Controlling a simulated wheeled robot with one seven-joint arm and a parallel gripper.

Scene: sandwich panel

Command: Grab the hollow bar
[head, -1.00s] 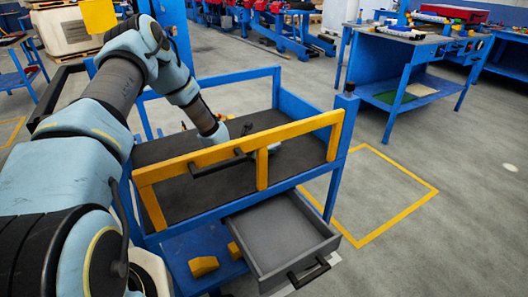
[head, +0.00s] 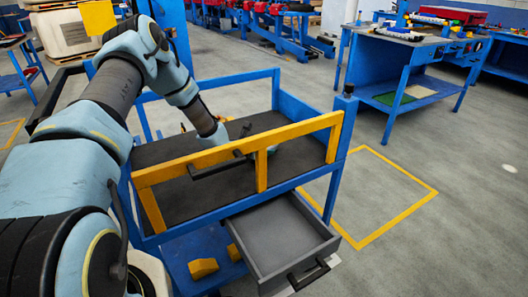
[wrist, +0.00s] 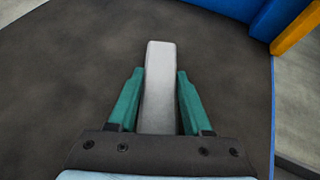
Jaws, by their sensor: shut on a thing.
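The bar (wrist: 159,80), a pale grey block-like length, lies between the two teal fingers of my gripper (wrist: 161,73) in the wrist view. My gripper is shut on it, and the bar reaches past the fingertips over the dark surface. Its hollow ends cannot be made out. In the head view my arm reaches down into the blue cart, and the gripper is mostly hidden behind the yellow rail. I cannot tell whether the bar touches the surface.
The cart's dark top (head: 290,122) has a blue frame and a yellow front rail (head: 241,157) with a black handle. Below, a grey drawer (head: 278,242) stands open. A blue workbench (head: 415,60) stands at the back right.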

